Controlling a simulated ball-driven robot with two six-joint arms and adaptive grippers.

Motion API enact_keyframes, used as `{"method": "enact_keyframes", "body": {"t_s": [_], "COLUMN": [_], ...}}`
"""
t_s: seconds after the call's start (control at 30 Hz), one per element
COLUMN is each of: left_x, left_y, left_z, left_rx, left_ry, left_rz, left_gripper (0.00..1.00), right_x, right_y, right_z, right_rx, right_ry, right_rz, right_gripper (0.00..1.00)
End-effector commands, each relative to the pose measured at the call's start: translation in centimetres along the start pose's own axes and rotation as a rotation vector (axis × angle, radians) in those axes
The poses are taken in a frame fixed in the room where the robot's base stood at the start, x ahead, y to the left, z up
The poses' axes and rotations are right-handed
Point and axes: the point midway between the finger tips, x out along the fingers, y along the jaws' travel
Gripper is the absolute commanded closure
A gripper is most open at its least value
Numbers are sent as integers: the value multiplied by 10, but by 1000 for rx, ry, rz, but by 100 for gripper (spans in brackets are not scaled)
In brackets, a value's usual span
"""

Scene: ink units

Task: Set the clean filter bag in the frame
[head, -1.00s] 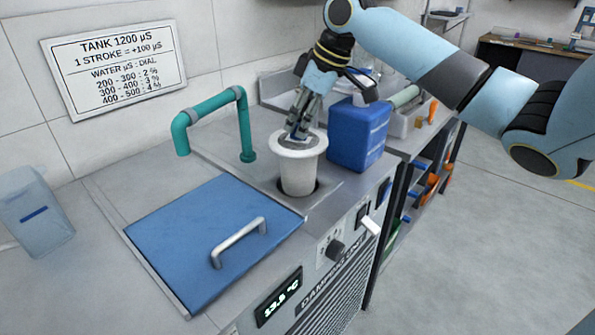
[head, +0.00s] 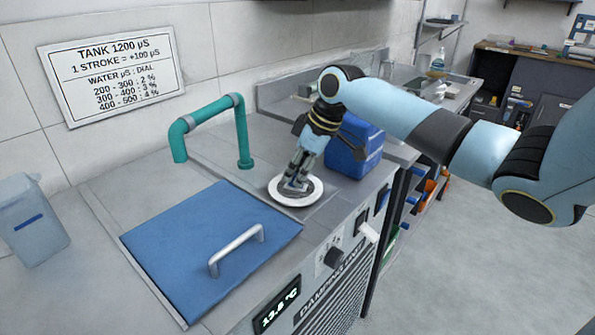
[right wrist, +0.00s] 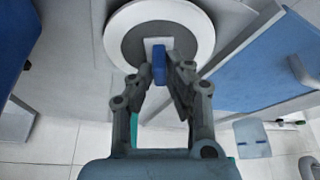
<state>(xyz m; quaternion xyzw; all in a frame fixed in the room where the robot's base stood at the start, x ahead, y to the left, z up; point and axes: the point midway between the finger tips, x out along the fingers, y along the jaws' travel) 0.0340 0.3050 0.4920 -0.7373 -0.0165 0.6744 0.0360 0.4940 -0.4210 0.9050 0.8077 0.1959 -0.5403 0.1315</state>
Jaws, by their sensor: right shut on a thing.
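The clean filter bag (head: 297,203) shows as a white round rim, level with the steel top of the unit at the opening. Its body is hidden below the rim. In the right wrist view the bag's white rim (right wrist: 200,30) circles a grey inner disc with a small blue tab (right wrist: 158,62) in the middle. My right gripper (head: 294,184) points down over the centre of the rim, shut on the blue tab. The frame itself is hidden under the bag. My left gripper is not in view.
A blue container (head: 357,150) stands right behind the opening. A teal pipe (head: 243,130) rises to the left. A blue lid (head: 205,245) with a metal handle lies in front left. A clear jug (head: 32,222) stands at far left.

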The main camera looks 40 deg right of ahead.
Motion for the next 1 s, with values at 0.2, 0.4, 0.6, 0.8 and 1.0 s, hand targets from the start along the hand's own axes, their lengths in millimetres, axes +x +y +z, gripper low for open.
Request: {"method": "enact_keyframes", "body": {"t_s": [0.2,0.4,0.6,0.8,1.0], "left_x": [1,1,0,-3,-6], "left_y": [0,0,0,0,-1], "left_z": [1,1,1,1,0], "left_rx": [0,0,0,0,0], "left_ry": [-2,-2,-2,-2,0], "left_rz": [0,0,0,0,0], "left_gripper": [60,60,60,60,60], "right_x": [4,4,2,-27,-74], "right_y": [0,0,0,1,1], "right_z": [2,2,1,0,0], "right_rx": [0,0,0,-4,-4], "right_ry": [0,0,0,-1,-2], "right_rz": [0,-1,0,4,4], "right_gripper": [76,63,63,63,63]}}
